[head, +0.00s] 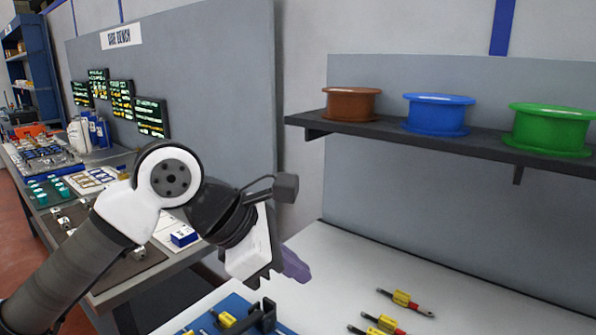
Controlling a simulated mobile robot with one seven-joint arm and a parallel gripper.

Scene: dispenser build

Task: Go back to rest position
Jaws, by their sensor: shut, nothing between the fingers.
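My gripper (294,266) is at the end of my white and black arm, in the middle of the head view. Its purple-grey fingers are shut with nothing held. They point down and to the right, above the white workbench (345,265). My arm comes up from the lower left and bends at a joint near the picture's middle left.
Yellow and red parts (405,300) lie on the white workbench at lower right. A blue fixture (236,306) sits below my gripper. A dark shelf (385,132) holds brown (350,104), blue (438,114) and green (549,130) spools. A cluttered side bench (150,262) stands left.

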